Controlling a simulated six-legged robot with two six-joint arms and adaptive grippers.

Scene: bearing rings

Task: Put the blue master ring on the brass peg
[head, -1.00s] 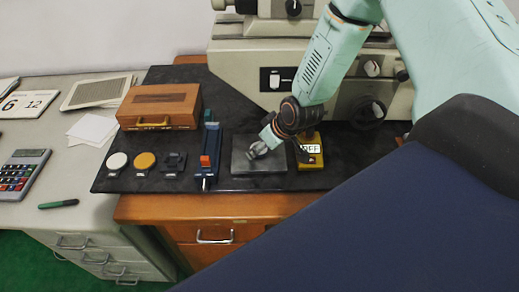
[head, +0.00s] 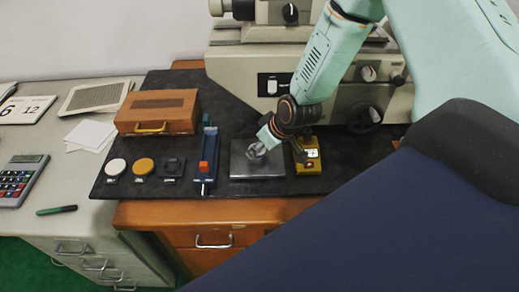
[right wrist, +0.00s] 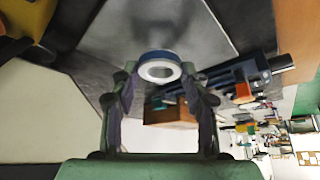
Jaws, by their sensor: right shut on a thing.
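My right gripper (head: 257,150) is low over the grey metal plate (head: 240,171). In the right wrist view, its fingers (right wrist: 162,85) are shut on the blue master ring (right wrist: 160,55), which has a blue outer band and a pale face around its hole. The ring is barely distinguishable in the head view, and I cannot tell whether it touches the plate. A yellow round-topped piece (head: 144,166) on a dark base, left of the plate, may be the brass peg; its shape is unclear from above. My left gripper is not in view.
A white round piece (head: 116,167) and a dark piece (head: 173,166) flank the yellow one. A blue fixture with a red block (head: 204,167) stands between them and the plate. A yellow box (head: 308,165) is right of the plate. A wooden case (head: 158,108) lies behind.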

